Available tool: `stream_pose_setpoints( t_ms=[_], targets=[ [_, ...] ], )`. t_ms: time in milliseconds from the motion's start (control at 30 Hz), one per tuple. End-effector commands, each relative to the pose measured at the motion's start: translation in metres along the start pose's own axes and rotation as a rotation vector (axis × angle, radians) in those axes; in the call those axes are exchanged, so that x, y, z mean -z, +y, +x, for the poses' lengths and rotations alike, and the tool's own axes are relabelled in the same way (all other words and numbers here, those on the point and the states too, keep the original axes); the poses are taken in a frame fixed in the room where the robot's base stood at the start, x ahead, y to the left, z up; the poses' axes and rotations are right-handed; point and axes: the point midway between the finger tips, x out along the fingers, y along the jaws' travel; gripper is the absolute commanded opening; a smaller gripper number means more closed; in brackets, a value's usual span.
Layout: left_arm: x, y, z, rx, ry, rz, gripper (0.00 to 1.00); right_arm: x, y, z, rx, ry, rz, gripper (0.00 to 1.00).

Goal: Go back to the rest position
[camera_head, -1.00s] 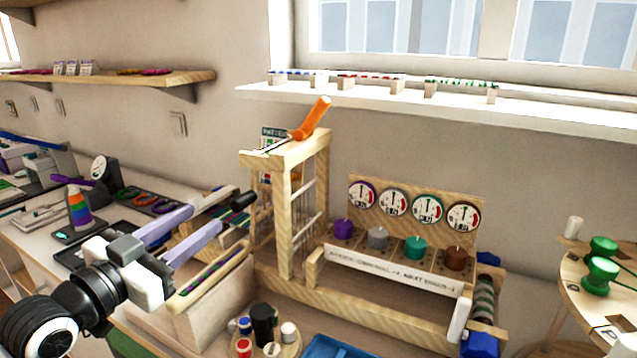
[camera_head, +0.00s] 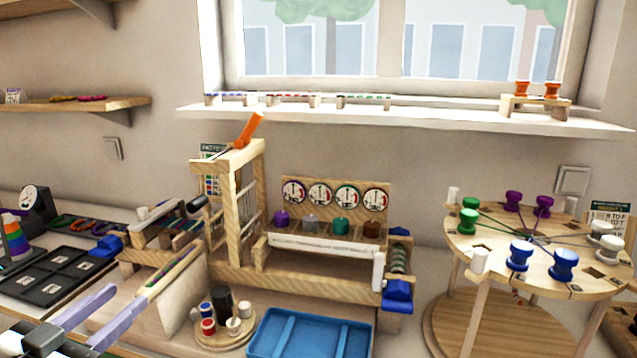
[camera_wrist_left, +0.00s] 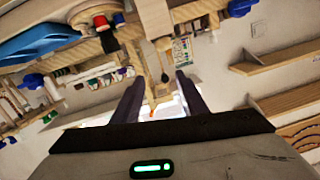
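My left gripper (camera_head: 130,296) is low at the left of the head view, in front of the wooden bead loom. Its two pale purple fingers stand apart with nothing between them. In the left wrist view the same gripper (camera_wrist_left: 160,82) has both fingers spread, with an empty gap. The wooden loom frame (camera_head: 243,205) stands behind it, with an orange-handled tool (camera_head: 249,130) lying on its top. My right gripper is not in view.
A blue tray (camera_head: 310,338) and a round board of small pots (camera_head: 225,335) lie in front of the loom. A round braiding table (camera_head: 545,255) with coloured bobbins stands at the right. A black sectioned tray (camera_head: 52,275) is at the left.

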Motion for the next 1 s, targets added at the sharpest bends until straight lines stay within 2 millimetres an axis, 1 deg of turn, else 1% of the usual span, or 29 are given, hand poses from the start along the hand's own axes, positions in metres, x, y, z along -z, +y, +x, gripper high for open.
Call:
stream_pose_setpoints(
  t_ms=[33, 133, 267, 367, 400, 467, 500, 567, 600, 667, 700, 800, 833, 900, 1000],
  targets=[
    [-0.017, 0.005, 0.0, -0.002, -0.029, -0.013, 0.39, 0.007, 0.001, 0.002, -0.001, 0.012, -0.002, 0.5],
    [-0.048, 0.015, 0.001, -0.004, -0.081, -0.033, 0.39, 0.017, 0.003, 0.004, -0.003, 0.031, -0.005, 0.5],
    [-0.096, 0.035, -0.003, -0.013, -0.164, -0.063, 0.39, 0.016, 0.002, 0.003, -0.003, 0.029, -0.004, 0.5],
    [-0.143, 0.059, -0.011, -0.025, -0.246, -0.088, 0.39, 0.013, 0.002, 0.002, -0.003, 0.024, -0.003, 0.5],
    [-0.166, 0.072, -0.017, -0.032, -0.287, -0.101, 0.39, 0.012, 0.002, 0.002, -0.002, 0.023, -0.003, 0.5],
    [-0.202, 0.095, -0.029, -0.046, -0.352, -0.119, 0.39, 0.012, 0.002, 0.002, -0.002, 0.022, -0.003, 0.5],
    [-0.225, 0.113, -0.039, -0.058, -0.397, -0.13, 0.39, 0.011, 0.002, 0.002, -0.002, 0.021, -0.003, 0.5],
    [-0.258, 0.141, -0.056, -0.078, -0.462, -0.145, 0.39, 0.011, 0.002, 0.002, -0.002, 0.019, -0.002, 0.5],
    [-0.277, 0.159, -0.068, -0.092, -0.501, -0.154, 0.39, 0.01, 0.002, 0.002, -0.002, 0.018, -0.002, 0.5],
    [-0.301, 0.186, -0.087, -0.114, -0.554, -0.164, 0.39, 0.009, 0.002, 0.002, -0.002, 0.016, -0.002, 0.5],
    [-0.315, 0.203, -0.098, -0.129, -0.585, -0.169, 0.39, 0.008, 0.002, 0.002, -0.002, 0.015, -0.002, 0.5],
    [-0.338, 0.237, -0.123, -0.159, -0.644, -0.181, 0.39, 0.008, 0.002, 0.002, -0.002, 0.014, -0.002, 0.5],
    [-0.343, 0.245, -0.129, -0.167, -0.656, -0.183, 0.39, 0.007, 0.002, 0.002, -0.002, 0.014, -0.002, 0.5],
    [-0.351, 0.26, -0.14, -0.181, -0.678, -0.186, 0.39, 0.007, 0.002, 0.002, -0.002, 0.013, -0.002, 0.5],
    [-0.356, 0.269, -0.148, -0.191, -0.693, -0.188, 0.39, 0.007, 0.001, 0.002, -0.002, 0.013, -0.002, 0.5]
  ],
)
